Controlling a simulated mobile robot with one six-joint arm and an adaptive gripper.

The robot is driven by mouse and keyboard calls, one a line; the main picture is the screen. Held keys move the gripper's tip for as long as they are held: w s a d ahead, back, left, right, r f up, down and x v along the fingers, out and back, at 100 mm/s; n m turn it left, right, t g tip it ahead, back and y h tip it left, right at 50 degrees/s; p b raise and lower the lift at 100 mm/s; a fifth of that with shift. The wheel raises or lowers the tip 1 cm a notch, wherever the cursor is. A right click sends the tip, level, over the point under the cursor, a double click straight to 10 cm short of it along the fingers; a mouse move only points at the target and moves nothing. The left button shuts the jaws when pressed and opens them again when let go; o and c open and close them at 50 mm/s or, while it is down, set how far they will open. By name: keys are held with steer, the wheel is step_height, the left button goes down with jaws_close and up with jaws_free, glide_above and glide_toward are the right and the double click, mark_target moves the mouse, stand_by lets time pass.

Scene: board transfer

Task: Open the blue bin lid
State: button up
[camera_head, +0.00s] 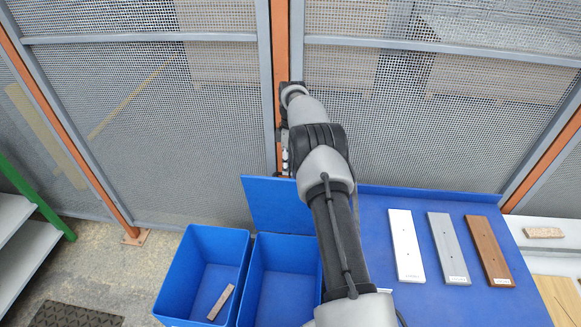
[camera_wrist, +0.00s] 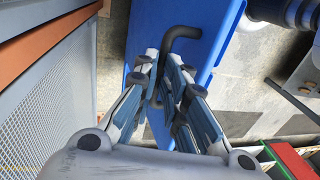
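The blue bin (camera_head: 285,262) is in the middle of the head view, with its inside in sight and its left wall beside another blue bin. Its blue lid (camera_head: 270,203) stands raised, roughly upright, at the back edge of the bin. The lid also shows in the wrist view (camera_wrist: 140,28), with a dark bent handle (camera_wrist: 183,32) on it. My gripper (camera_wrist: 164,62) has its two fingers close together on either side of the handle, and it looks shut on it. In the head view my arm hides the fingers and part of the lid.
The left blue bin (camera_head: 172,271) is open and holds a small wooden block (camera_head: 220,302). A blue table (camera_head: 445,305) on the right carries white (camera_head: 406,246), grey (camera_head: 448,249) and brown (camera_head: 489,251) boards. A mesh fence (camera_head: 150,110) stands close behind.

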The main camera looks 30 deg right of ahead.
steer(key=o, duration=0.4)
step_height(320, 180, down, 3)
steer(key=shift+s+r, duration=0.1)
steer(key=shift+r, duration=0.05)
steer(key=shift+c, duration=0.2)
steer(key=shift+r, duration=0.1)
step_height(320, 180, up, 10)
steer(key=shift+r, duration=0.25)
steer(key=shift+a+r, duration=0.1)
